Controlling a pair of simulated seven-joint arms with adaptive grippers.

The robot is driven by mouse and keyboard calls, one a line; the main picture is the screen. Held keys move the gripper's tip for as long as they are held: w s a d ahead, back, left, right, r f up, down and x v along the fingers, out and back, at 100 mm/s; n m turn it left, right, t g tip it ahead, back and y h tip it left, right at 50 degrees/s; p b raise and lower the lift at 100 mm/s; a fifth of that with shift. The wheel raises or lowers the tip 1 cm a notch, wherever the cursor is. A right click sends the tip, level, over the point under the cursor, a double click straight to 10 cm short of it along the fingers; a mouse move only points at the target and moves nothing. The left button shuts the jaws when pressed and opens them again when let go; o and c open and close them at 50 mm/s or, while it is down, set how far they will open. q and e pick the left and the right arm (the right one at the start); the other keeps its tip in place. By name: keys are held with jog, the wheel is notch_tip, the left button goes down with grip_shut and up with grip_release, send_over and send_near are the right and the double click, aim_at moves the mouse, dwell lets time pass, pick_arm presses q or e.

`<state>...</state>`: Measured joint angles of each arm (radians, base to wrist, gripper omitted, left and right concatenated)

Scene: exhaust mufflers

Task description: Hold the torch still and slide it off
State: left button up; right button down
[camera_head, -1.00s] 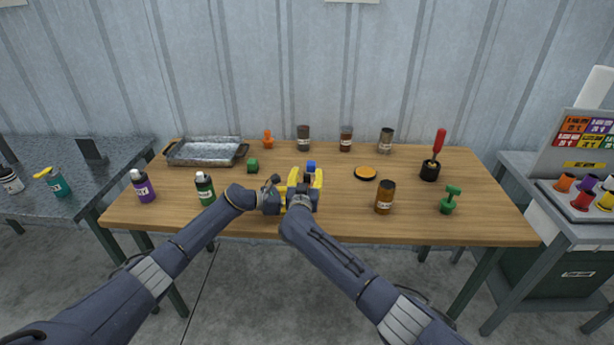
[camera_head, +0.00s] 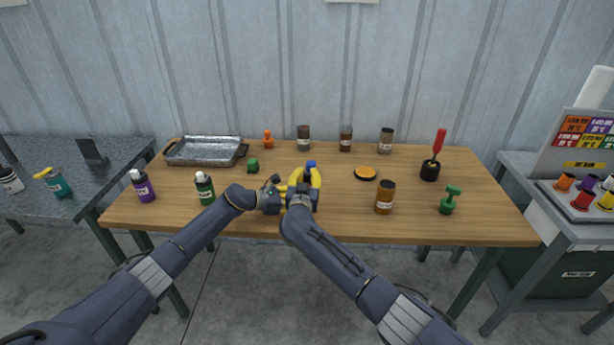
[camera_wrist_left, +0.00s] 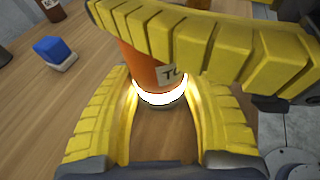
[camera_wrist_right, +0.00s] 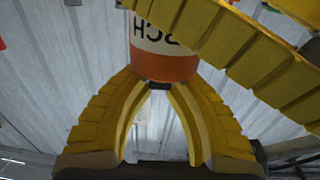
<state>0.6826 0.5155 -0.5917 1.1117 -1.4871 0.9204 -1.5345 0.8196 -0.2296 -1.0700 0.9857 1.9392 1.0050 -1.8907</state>
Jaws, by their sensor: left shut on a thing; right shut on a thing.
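The torch is an orange cylinder with a pale label. In the left wrist view the torch (camera_wrist_left: 143,68) has a bright glowing ring at its lower end. My left gripper (camera_wrist_left: 162,85) is shut around it there, and a yellow finger of my right gripper crosses above. The right wrist view shows the torch (camera_wrist_right: 160,64) with part of its lettering, between the fingers of my right gripper (camera_wrist_right: 156,82), which is shut on it. In the head view both grippers meet near the table's front middle, where my right gripper (camera_head: 312,178) mostly hides the torch.
A blue block (camera_head: 311,164) stands just behind the grippers on the wooden table (camera_head: 330,225). A brown jar (camera_head: 385,198) is to the right and a green bottle (camera_head: 204,188) to the left. An orange-topped disc (camera_head: 365,173) and metal tray (camera_head: 205,152) lie farther back.

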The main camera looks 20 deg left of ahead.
jog(key=shift+s+f, duration=0.1)
jog(key=shift+s, duration=0.45)
jog(key=shift+s+d, duration=0.2)
jog(key=shift+s, duration=0.6)
jog(key=c, duration=1.2)
grip_release()
jog(key=shift+c, duration=0.2)
jog(key=s+d, duration=0.1)
jog(key=s, duration=1)
jog(key=shift+s+d, duration=0.3)
jog(key=shift+s, duration=0.1)
